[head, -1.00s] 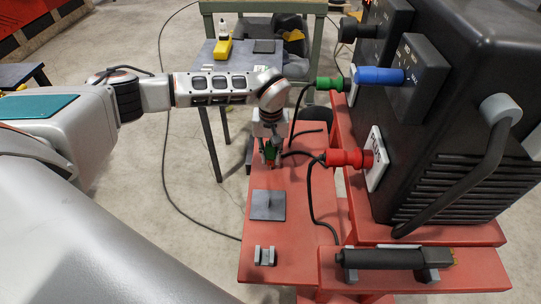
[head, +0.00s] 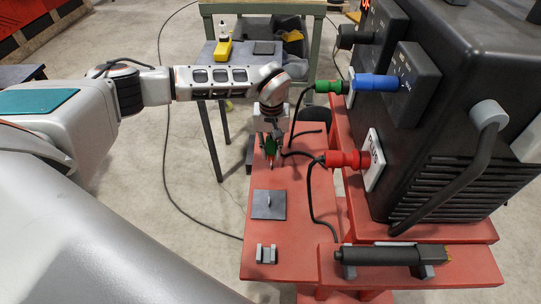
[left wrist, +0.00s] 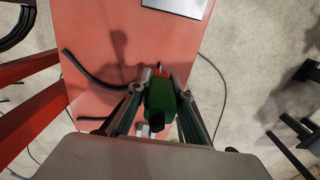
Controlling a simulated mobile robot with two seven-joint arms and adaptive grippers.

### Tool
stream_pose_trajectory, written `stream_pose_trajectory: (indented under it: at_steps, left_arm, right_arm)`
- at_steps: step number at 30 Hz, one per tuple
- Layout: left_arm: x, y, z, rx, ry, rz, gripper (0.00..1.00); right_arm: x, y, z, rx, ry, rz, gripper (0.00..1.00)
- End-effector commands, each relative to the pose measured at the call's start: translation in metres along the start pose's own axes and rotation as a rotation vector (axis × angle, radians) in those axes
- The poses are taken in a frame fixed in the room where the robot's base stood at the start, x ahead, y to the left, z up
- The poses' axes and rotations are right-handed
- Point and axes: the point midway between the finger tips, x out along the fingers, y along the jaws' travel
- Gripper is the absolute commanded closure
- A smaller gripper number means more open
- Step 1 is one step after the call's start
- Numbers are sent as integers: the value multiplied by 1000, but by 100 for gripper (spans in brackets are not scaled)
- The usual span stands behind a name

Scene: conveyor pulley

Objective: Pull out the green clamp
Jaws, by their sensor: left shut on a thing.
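My left gripper (head: 271,150) reaches down over the red bench and is shut on the green clamp (head: 270,144). The left wrist view shows the clamp (left wrist: 160,95) as a green block between the two fingers (left wrist: 158,105), with a reddish tip at its far end. In the head view the fingers hide part of the clamp. I cannot tell whether its lower end touches the bench. A shadow falls on the bench beside the gripper in the wrist view. My right gripper is not in view.
The red bench (head: 257,238) bears a grey plate (head: 268,205) and a small grey bracket (head: 266,254). At right a big black machine (head: 455,110) carries green (head: 330,87), blue (head: 376,82) and red (head: 343,159) plugs. Black cables lie near the gripper. A black cylinder (head: 378,256) rests in front.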

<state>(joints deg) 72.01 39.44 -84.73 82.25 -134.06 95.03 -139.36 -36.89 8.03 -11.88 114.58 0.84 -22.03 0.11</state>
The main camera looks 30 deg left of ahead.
Motion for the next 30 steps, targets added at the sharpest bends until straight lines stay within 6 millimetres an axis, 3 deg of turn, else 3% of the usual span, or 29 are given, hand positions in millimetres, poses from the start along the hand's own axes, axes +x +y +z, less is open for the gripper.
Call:
stream_pose_trajectory:
  at_steps: [30]
  left_arm:
    - [-48, 0, 0, 1, 2, 0, 100]
  right_arm:
    - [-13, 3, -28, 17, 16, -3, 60]
